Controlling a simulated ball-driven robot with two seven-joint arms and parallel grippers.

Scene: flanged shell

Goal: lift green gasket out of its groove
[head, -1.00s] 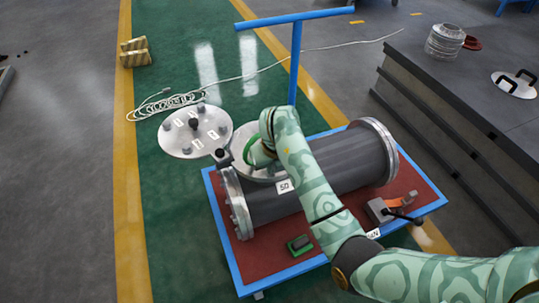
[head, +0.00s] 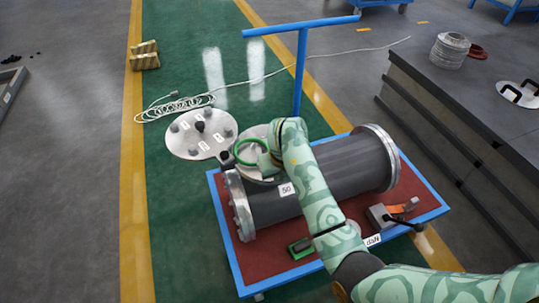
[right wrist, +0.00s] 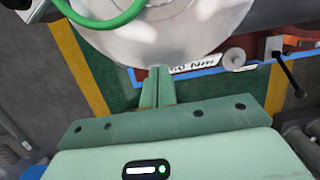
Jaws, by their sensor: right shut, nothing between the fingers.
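The green gasket (head: 236,150) is a ring at the left side of the round flange (head: 255,132) on top of the grey shell (head: 340,172). In the right wrist view the gasket (right wrist: 108,22) shows as an arc at the top left, partly past the edge of the flange (right wrist: 190,35). I cannot tell whether any of it sits in a groove. My right gripper (head: 263,163) is over the flange, just right of the gasket. Its fingers (right wrist: 158,74) are together and empty, apart from the ring in the wrist view. My left gripper is not in view.
The round cover (head: 198,133) with several knobs is swung out to the left. The shell lies on a blue-edged cart (head: 425,195) with an upright handle (head: 300,70). A clamp-like tool (head: 385,215) and a small green item (head: 300,247) lie on the cart.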

